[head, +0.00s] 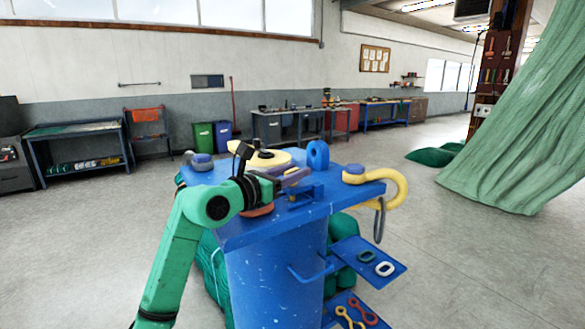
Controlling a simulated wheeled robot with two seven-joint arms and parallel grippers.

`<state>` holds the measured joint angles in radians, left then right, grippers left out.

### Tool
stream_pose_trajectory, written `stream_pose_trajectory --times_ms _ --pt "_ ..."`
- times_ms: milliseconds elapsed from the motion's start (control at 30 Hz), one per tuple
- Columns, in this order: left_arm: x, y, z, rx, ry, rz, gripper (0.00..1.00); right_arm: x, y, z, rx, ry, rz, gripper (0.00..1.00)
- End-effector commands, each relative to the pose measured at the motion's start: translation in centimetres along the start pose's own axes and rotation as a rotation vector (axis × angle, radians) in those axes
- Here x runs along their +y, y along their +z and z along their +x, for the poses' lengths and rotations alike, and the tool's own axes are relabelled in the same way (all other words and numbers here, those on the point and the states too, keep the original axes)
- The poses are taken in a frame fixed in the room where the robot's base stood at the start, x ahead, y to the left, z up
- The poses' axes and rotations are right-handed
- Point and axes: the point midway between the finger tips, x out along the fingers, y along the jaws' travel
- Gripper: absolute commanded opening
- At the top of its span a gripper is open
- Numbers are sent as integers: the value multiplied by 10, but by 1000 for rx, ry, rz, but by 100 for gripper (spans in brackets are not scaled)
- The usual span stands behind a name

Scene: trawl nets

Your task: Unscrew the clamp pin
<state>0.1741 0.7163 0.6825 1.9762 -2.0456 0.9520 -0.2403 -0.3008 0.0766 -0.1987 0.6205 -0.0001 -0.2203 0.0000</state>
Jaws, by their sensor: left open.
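My left arm comes in from the lower left, and its open gripper (296,176) is over the middle of a blue stand's top. A blue bracket-like part (308,192) is close beside and below the fingers. I cannot tell whether they touch. An orange-red round part (258,210) shows partly under the gripper. I cannot clearly make out the clamp pin; the gripper and wrist hide part of the top. My right gripper is not in view.
The blue stand (277,270) carries an upright blue ring part (318,154) and a yellow hook (397,188) jutting over its right edge. Side trays (350,248) hold links. Green netting (525,125) hangs at the right. Open floor (470,270) lies right of the stand.

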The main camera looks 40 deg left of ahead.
Motion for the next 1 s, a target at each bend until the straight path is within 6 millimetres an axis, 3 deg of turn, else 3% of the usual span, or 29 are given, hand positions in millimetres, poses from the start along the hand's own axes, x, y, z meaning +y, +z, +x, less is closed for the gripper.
stream_pose_trajectory --times_ms 67,100,200,467,800,1000 --pt "0 0 0 0 0 0 44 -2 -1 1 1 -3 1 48" --pt "0 0 0 0 0 0 36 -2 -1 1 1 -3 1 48" --pt "0 0 0 0 0 0 0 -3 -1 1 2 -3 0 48" --pt "0 0 0 3 20 2 0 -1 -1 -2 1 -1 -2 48" --pt "-1 0 0 4 242 3 0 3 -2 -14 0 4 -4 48" --pt "0 0 -1 1 274 -1 0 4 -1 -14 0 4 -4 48"
